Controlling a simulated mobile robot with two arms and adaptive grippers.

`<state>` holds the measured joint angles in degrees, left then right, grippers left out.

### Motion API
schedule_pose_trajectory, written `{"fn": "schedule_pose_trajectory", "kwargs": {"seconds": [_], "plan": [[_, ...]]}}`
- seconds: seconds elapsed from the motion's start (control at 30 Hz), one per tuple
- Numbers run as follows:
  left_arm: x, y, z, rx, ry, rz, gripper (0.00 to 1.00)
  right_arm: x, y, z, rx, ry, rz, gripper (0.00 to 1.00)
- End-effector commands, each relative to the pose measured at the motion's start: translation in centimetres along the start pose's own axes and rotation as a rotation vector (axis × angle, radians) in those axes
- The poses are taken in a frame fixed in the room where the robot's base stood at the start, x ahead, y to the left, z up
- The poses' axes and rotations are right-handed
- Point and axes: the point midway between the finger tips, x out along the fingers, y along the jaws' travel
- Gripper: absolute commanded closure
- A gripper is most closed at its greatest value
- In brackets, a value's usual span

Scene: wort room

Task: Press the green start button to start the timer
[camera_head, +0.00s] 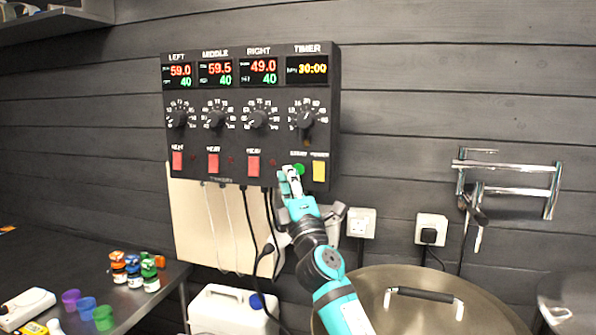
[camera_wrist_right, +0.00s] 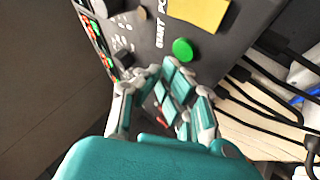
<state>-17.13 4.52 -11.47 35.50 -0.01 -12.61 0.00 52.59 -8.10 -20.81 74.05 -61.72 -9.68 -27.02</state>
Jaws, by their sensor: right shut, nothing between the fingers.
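The green start button (camera_head: 299,169) is at the lower right of the black control panel (camera_head: 235,137), left of a yellow switch (camera_head: 319,171). In the right wrist view the green button (camera_wrist_right: 183,49) is in full view beyond the fingers (camera_wrist_right: 150,88). I cannot tell whether a fingertip touches the panel. My left gripper is not in view.
Red heater switches (camera_head: 253,166) and knobs (camera_head: 257,121) sit on the panel. Black cables (camera_head: 268,225) hang below it. A large lidded pot (camera_head: 420,305) stands at lower right. A metal table (camera_head: 75,262) with small bottles and cups is at left.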

Motion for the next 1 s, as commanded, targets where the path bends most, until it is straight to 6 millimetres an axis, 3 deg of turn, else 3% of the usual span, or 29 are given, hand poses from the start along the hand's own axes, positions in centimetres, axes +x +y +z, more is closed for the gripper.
{"fn": "schedule_pose_trajectory", "kwargs": {"seconds": [1.0], "plan": [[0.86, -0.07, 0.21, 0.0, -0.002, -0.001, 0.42, 0.59, -0.39, 0.45, 0.0, 0.0, 0.0, 1.0]]}}
